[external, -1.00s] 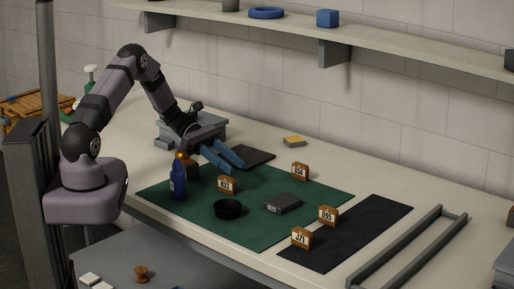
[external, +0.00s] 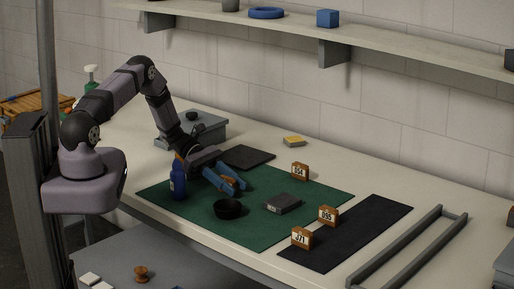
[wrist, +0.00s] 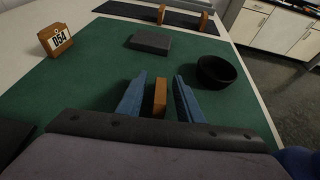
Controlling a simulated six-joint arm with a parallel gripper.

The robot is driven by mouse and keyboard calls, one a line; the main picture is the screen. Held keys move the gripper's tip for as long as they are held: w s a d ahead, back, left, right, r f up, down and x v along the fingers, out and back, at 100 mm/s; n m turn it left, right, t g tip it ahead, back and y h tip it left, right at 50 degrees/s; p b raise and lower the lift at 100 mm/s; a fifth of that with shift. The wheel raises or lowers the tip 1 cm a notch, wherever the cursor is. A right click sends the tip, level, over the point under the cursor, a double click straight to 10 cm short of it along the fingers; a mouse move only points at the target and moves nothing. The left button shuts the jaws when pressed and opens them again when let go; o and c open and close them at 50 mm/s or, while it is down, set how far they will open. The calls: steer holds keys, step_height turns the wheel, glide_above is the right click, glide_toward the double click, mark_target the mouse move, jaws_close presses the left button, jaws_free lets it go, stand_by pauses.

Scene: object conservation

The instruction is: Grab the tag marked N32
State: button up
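An orange-brown tag (external: 228,181) stands on the green mat (external: 320,196), mostly hidden by my gripper in the external view. In the wrist view the same tag (wrist: 160,97) stands upright between my two blue fingers, with a gap on each side. Its marking is turned away or covered now. My gripper (external: 236,184) is low over the mat and open around this tag; it also shows in the wrist view (wrist: 159,90). Another tag (external: 300,171) reads 054. Two more tags, one reading 095 (external: 328,216) and one ending in 71 (external: 302,238), stand on the black strip.
A black bowl (external: 228,209) sits just in front of my gripper. A dark grey box (external: 283,204) lies to its right. A blue bottle (external: 178,181) stands close on the left. A dark flat pad (external: 248,156) lies behind.

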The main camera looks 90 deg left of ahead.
steer(key=shift+p+x, duration=0.55)
steer(key=shift+x, duration=0.55)
jaws_close()
steer(key=shift+r, duration=0.2)
step_height(320, 180, up, 10)
steer(key=b, duration=0.3)
steer(key=shift+b, duration=0.3)
